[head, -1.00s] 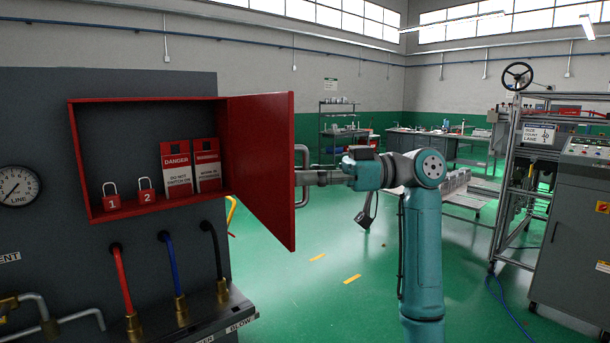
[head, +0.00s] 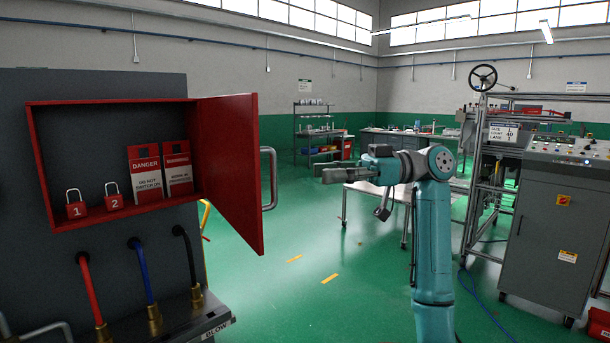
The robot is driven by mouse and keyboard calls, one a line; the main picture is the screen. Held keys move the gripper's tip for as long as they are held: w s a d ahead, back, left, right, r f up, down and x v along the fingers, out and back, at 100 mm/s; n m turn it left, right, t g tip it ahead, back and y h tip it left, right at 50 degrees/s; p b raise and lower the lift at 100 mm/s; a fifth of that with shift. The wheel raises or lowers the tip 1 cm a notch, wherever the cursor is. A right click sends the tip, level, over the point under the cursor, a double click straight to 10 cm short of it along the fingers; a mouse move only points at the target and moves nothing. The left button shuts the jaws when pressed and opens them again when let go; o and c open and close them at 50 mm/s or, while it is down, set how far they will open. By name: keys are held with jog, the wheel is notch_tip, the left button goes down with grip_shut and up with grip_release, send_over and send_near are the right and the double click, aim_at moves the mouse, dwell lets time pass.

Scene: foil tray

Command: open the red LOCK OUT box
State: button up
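The red LOCK OUT box (head: 110,104) is mounted on the dark grey panel at left, and its front is open. Its red door (head: 232,165) stands swung out to the right, with its grey bar handle (head: 271,180) on the far side. Inside are red padlocks 1 (head: 76,209) and 2 (head: 114,202), a DANGER tag (head: 146,175) and a second tag (head: 177,170). My gripper (head: 322,172) is right of the handle, pointing left, with a visible gap between them. It holds nothing that I can see; its finger spacing is too small to judge.
Red, blue and black hoses (head: 143,272) rise below the box from a ledge. A pressure gauge is out of view now. A grey control cabinet (head: 555,225) and metal frame stand at right. Green floor (head: 300,300) is clear between the panel and my arm.

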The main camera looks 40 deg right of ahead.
jog(key=shift+v, duration=1.05)
